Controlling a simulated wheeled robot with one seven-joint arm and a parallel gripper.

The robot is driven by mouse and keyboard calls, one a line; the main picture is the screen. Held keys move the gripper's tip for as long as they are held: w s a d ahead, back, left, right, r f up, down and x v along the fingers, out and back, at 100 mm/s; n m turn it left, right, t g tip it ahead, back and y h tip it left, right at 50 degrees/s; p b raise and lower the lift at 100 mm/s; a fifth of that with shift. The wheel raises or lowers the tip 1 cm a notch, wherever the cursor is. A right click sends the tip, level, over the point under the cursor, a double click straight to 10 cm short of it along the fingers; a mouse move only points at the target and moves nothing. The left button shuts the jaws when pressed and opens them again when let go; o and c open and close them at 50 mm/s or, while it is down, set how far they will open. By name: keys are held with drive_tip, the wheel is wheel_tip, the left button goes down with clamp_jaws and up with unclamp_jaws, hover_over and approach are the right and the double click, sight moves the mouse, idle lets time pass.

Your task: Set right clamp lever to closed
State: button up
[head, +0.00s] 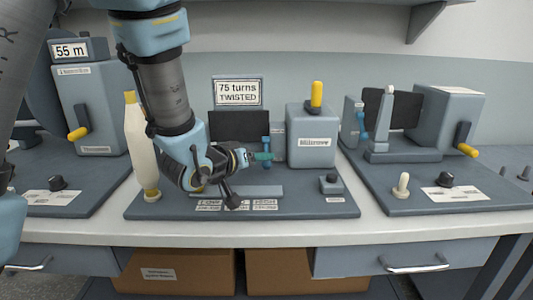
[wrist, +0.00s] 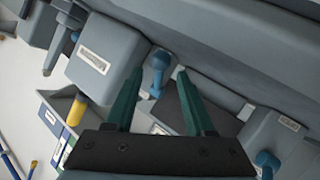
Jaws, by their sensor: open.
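The blue right clamp lever (head: 266,142) stands upright at the left side of the grey machine box in the middle station. The wrist view shows this blue lever (wrist: 158,62) next to the labelled box, with its rounded end toward the camera. My gripper (head: 266,156) reaches it from the left, with its teal fingers partly covering the lever. In the wrist view my gripper (wrist: 157,74) is open, one finger on each side of the lever. I cannot tell whether either finger touches it. A second blue lever (wrist: 268,160) shows at the lower right of the wrist view.
The machine box (head: 308,150) with a yellow-topped handle (head: 316,95) stands just right of my gripper. A dark panel (head: 238,125) is behind it. A pale bobbin cone (head: 139,140) stands to the left. The tray's front right (head: 290,208) is mostly clear.

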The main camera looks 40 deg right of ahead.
drive_tip(key=shift+p+x, duration=0.3)
drive_tip(key=shift+x, duration=1.8)
clamp_jaws()
